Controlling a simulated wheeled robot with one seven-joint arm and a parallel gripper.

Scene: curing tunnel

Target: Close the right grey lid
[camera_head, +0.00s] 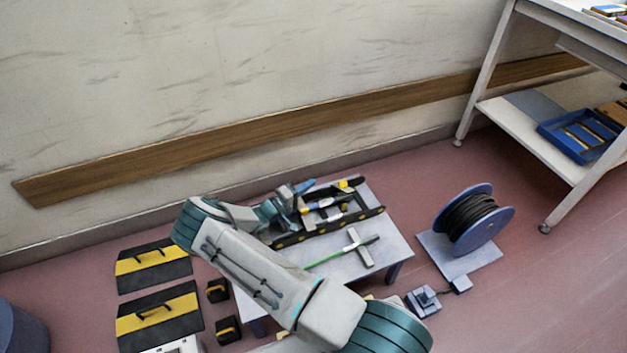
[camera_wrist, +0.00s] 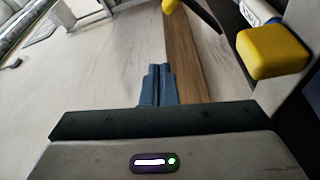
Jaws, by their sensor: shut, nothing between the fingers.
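No grey lid can be made out for certain in either view. A low grey table (camera_head: 391,233) bears a dark-edged case or rack (camera_head: 335,222) with yellow marks and several tools in it, partly hidden by my arm. My gripper (camera_head: 306,186) is over the back left part of this rack in the head view. In the wrist view my gripper (camera_wrist: 157,84) shows its blue fingers together, with nothing between them. A yellow block (camera_wrist: 272,50) is to the right of the fingers, apart from them.
A green-handled tool (camera_head: 345,250) lies on the table's front. Black-and-yellow cases (camera_head: 153,265) lie on the floor at left. A cable reel (camera_head: 470,220) stands at right, near a white shelf unit (camera_head: 530,137) with a blue tray (camera_head: 580,135). A wooden rail (camera_head: 250,133) runs along the wall.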

